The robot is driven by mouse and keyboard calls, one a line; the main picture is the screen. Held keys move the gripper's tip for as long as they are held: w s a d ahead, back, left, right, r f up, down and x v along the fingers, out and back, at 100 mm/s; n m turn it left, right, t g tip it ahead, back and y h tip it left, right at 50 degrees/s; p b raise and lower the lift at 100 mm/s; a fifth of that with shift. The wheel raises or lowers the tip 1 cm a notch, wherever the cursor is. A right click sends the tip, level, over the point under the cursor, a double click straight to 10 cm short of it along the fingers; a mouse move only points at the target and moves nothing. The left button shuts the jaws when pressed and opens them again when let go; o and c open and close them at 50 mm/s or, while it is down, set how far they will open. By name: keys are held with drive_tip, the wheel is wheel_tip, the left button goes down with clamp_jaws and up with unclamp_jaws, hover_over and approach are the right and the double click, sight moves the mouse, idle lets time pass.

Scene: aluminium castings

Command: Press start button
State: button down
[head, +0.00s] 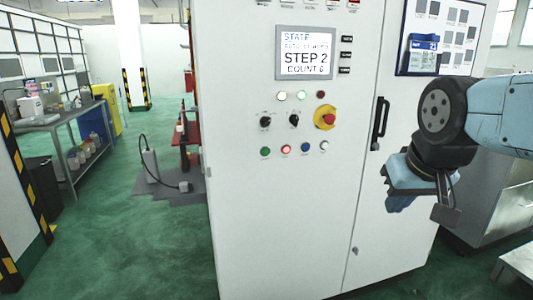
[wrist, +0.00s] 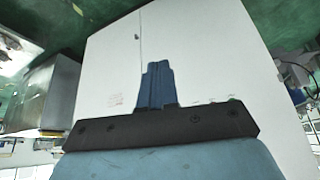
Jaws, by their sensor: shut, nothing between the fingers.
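A white control cabinet (head: 285,210) fills the middle of the head view. Its lower button row holds a green button (head: 265,151), a lit red button (head: 286,149), a blue button (head: 305,147) and a white button (head: 324,145). Their labels are too small to read, so I cannot tell which is marked start. My gripper (head: 400,203) is in front of the cabinet, to the right of and below the buttons, apart from them. In the wrist view its blue fingers (wrist: 157,68) are together and empty, with the white cabinet behind them. No button shows clearly there.
Above the buttons are a yellow-and-red emergency stop (head: 325,117), two black selector knobs (head: 265,121) and a screen (head: 304,53) reading "STEP 2". A black door handle (head: 380,122) sticks out near my gripper.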

sight(265, 151)
drive_tip(key=w+d+f+n+g+h, duration=0.3)
drive_tip(key=w+d+f+n+h, duration=0.1)
drive_tip(key=w+n+h, duration=0.15)
drive_tip(key=w+a+n+t+h, duration=0.1)
drive_tip(key=w+a+n+h, duration=0.15)
drive_tip(key=w, duration=0.35)
drive_tip(key=w+a+n+t+h, duration=0.1)
drive_tip(key=w+n+h, duration=0.2)
drive_tip(key=w+h, duration=0.15)
drive_tip(key=w+a+f+n+t+y, duration=0.1)
drive_tip(key=w+a+n+t, duration=0.5)
drive_tip(key=a, duration=0.4)
drive_tip(key=w+a+f+n+t+y, duration=0.2)
drive_tip(key=w+a+n+t, duration=0.3)
drive_tip(key=a, duration=0.6)
drive_tip(key=shift+w+a+n+t, duration=0.15)
drive_tip(key=shift+w+n+t, duration=0.25)
drive_tip(key=shift+w+t, duration=0.3)
drive_tip(key=shift+f, duration=0.1)
drive_tip(key=shift+w+a, duration=0.4)
drive_tip(key=shift+w, duration=0.95)
drive_tip(key=shift+w+a, duration=0.35)
drive_tip(key=shift+w, duration=1.05)
drive_tip(key=shift+w+a, duration=0.4)
drive_tip(key=shift+w, duration=0.95)
